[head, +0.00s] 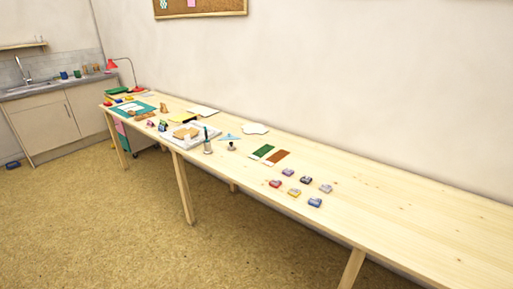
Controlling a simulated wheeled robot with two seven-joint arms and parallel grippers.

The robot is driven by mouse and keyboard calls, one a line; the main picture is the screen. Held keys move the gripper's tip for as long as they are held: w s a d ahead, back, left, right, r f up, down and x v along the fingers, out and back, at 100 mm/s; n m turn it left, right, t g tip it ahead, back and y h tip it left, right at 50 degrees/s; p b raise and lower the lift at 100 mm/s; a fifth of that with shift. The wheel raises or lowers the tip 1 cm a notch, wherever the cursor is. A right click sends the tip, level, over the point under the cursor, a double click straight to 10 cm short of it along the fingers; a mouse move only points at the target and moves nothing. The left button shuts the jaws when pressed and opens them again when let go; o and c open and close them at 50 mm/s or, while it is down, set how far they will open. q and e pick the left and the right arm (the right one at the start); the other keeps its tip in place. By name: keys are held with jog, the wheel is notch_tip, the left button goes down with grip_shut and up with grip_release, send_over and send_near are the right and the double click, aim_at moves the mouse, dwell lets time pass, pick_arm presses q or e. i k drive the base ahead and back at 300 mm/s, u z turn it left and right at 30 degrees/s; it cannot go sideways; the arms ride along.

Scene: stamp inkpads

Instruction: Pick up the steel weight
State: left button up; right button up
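I cannot make out a steel weight for certain; things on the long wooden table (420,215) are small from here. A small dark-topped object (231,146) stands near the table's middle, too small to identify. Neither of my grippers is in view.
Several small inkpads lie grouped on the table, among them a red one (275,184), a yellow one (294,193) and a blue one (315,203). Green (262,152) and brown (277,157) rectangles lie behind them. A white tray (213,129) stands farther left. The table's right part is clear.

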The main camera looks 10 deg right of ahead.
aim_at(230, 147)
jog(key=z, duration=0.3)
jog(key=i, duration=0.85)
jog(key=z, duration=0.5)
